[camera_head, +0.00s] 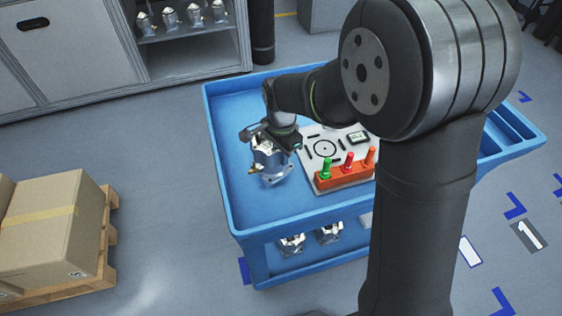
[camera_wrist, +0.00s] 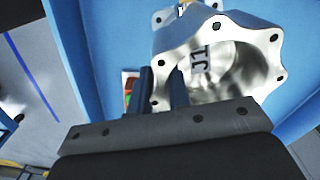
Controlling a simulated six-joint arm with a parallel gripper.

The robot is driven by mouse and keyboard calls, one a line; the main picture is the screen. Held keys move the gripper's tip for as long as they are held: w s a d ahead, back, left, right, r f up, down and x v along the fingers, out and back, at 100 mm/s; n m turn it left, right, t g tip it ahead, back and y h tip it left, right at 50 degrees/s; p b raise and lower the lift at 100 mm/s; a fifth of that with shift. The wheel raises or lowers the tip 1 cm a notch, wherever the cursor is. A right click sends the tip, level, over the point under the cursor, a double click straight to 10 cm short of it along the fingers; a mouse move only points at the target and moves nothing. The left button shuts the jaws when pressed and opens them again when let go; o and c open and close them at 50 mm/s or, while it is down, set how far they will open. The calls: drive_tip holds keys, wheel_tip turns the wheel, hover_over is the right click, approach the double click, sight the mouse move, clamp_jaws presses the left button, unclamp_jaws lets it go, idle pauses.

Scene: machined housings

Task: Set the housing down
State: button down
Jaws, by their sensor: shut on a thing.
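The housing (camera_head: 268,163) is a silvery machined part with a brass-coloured fitting on its left side. It is at the left part of the blue cart top (camera_head: 232,190), and I cannot tell whether its base touches the surface. My gripper (camera_head: 271,140) is at the top of the housing, shut on it. In the wrist view the housing (camera_wrist: 215,24) shows a scalloped flange with bolt holes, a wide bore and a "J1" mark. The dark fingers of my gripper (camera_wrist: 164,88) are at the left part of its rim.
Right of the housing lies a pale plate (camera_head: 312,146) with a circle mark, and an orange rack (camera_head: 345,176) with green, red and orange-topped tools. More housings (camera_head: 292,245) sit on the cart's lower shelf. Boxes (camera_head: 50,225) stand on a pallet at left. Bare cart top lies left of the housing.

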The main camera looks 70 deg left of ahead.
drive_tip(key=shift+f, duration=1.8)
drive_tip(key=c, duration=1.3)
unclamp_jaws()
drive_tip(key=shift+c, duration=0.2)
wheel_tip(320, 180, up, 12)
drive_tip(key=shift+r, duration=0.1)
wheel_tip(320, 180, down, 12)
drive_tip(key=shift+r, duration=1.3)
